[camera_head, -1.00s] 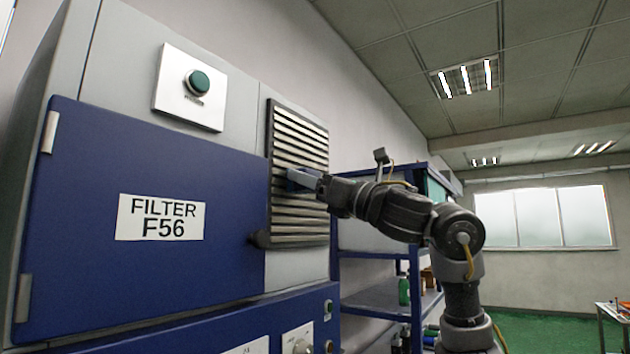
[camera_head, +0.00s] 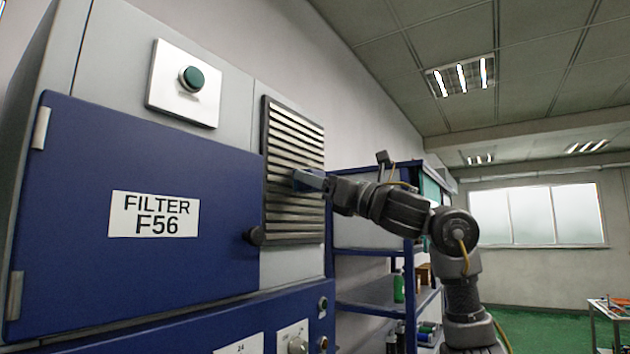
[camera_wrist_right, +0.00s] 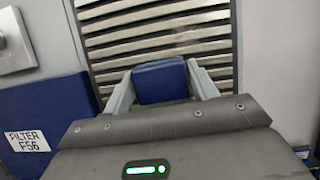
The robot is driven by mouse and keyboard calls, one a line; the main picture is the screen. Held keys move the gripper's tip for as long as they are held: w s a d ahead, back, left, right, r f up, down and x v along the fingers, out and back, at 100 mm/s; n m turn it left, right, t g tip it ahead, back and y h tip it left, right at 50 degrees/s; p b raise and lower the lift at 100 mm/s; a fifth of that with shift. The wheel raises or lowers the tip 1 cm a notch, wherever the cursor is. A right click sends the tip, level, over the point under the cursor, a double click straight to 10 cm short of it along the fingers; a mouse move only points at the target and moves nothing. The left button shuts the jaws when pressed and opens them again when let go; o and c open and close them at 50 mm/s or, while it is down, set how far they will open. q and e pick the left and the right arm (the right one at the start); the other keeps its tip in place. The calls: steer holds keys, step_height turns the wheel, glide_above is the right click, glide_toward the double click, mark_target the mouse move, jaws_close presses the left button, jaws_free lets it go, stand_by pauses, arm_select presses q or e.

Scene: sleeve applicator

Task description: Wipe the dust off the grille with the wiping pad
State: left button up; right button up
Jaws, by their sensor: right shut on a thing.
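The grille (camera_head: 293,150) is a dark-framed panel of light horizontal slats on the grey machine front, right of the blue door. It also shows in the right wrist view (camera_wrist_right: 150,28), where its slats look brownish in places. My right gripper (camera_head: 308,180) is at the grille's middle right. In the right wrist view my right gripper (camera_wrist_right: 161,84) is shut on the blue wiping pad (camera_wrist_right: 160,82), one finger on each side. The pad is in front of the slats; I cannot tell whether it touches them. My left gripper is not in view.
The blue door (camera_head: 140,200) labelled FILTER F56 has a dark knob (camera_head: 254,236) close to the grille's lower left. A green button (camera_head: 192,78) sits on a white plate above. A blue shelf (camera_head: 375,299) with bottles stands right of the machine, behind my arm.

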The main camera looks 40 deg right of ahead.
steer(key=shift+w+d, duration=0.3)
steer(key=shift+d, duration=0.5)
steer(key=shift+w+d, duration=0.25)
steer(key=shift+d, duration=0.55)
steer(key=shift+d, duration=0.1)
steer(key=shift+s+a+r, duration=0.15)
steer(key=shift+a+r, duration=0.15)
steer(key=shift+a, duration=0.35)
steer(key=shift+s+a+r, duration=0.2)
steer(key=shift+a+r, duration=0.15)
steer(key=shift+a, duration=0.35)
steer(key=shift+s+a+r, duration=0.15)
steer(key=shift+a+r, duration=0.15)
steer(key=shift+a, duration=0.35)
